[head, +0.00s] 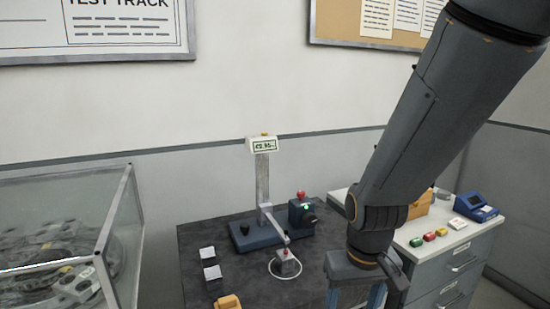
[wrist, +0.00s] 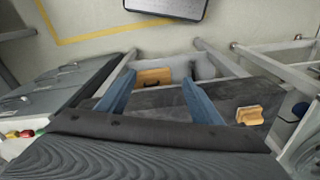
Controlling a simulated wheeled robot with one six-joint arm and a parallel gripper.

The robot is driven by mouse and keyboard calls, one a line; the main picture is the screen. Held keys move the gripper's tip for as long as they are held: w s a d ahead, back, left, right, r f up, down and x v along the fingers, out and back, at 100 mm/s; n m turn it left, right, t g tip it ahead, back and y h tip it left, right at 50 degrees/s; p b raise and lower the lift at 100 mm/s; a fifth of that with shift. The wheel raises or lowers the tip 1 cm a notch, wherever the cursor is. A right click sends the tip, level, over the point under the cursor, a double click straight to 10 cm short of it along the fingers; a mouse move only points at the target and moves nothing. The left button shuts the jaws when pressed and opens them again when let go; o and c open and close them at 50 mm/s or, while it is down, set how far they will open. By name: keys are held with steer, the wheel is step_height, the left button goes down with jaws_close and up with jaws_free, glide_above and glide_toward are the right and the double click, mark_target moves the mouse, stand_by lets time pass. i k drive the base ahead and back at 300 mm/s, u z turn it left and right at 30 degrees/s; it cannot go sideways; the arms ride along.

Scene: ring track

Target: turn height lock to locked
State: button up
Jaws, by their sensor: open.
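A height gauge stands on the dark bench, with a blue base (head: 262,234), a grey upright column (head: 263,180) and a white display head (head: 264,145) with a small yellow part on top. A black knob (head: 244,227) sits at the left of the base. A dark box with a green light (head: 302,212) and a red button on top is at its right. I cannot tell which part is the height lock or how it is set. My gripper (head: 356,298) is in front and right of the gauge, apart from it. Its blue fingers are open and empty in the wrist view (wrist: 158,78).
A probe arm with a wire ring (head: 285,268) reaches forward from the gauge. Small grey blocks (head: 210,262) and a tan block (head: 229,302) lie on the bench (head: 200,232). A glass bin (head: 118,215) is at left, a drawer cabinet (head: 462,250) at right.

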mark_target(301, 195)
steer(key=u, duration=1.95)
steer(key=k, duration=1.1)
steer(key=z, duration=1.35)
steer(key=i, duration=1)
